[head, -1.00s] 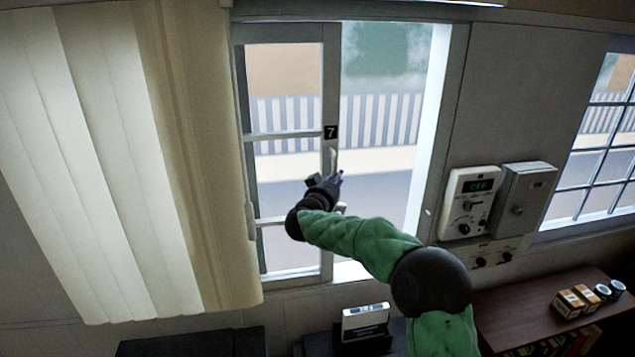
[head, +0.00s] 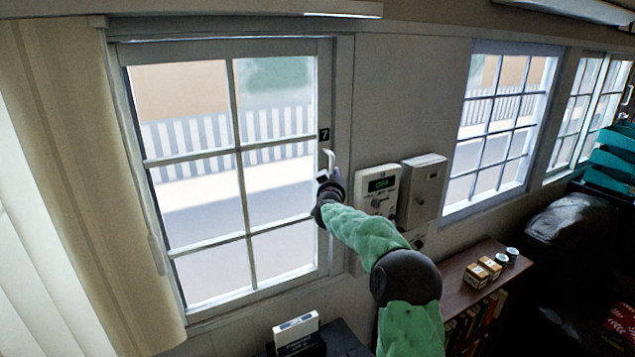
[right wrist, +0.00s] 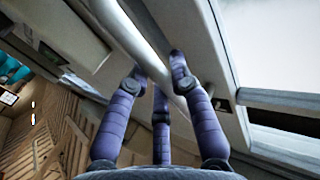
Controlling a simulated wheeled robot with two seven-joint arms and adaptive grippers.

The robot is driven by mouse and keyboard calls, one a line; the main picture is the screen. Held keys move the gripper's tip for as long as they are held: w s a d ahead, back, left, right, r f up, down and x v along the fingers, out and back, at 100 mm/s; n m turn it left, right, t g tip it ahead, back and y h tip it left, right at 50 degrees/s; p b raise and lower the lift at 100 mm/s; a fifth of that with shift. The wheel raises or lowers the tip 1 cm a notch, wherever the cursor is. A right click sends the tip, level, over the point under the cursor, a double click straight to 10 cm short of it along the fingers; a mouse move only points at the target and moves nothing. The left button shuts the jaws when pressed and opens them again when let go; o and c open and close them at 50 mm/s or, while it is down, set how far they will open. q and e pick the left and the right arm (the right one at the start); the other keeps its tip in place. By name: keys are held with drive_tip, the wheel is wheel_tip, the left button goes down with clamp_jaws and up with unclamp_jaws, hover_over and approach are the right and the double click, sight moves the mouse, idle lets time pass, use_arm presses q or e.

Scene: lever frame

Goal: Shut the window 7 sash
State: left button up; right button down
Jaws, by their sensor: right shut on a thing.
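The window 7 sash (head: 242,150) is a pale frame with several panes, and a black tag marked 7 (head: 324,135) sits on its right stile. The sash spans the whole opening, its right stile against or very near the right jamb (head: 343,150); I cannot tell if a thin gap is left. A pale upright handle (head: 330,158) is on that stile. My right gripper (head: 327,177) is at the handle. In the right wrist view its purple fingers (right wrist: 160,85) are shut around the handle bar (right wrist: 128,35). My left gripper is not in view.
A wooden shelf (head: 462,282) with small boxes stands below. A beige blind (head: 90,170) hangs at the left.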

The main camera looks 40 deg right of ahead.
drive_tip(key=shift+s+d, duration=0.15)
drive_tip(key=shift+d, duration=0.3)
drive_tip(key=shift+r, duration=0.1)
drive_tip(key=c, duration=1.3)
unclamp_jaws()
drive_tip(key=shift+o, duration=1.1)
drive_tip(key=shift+d, duration=0.25)
drive_tip(key=v, duration=1.2)
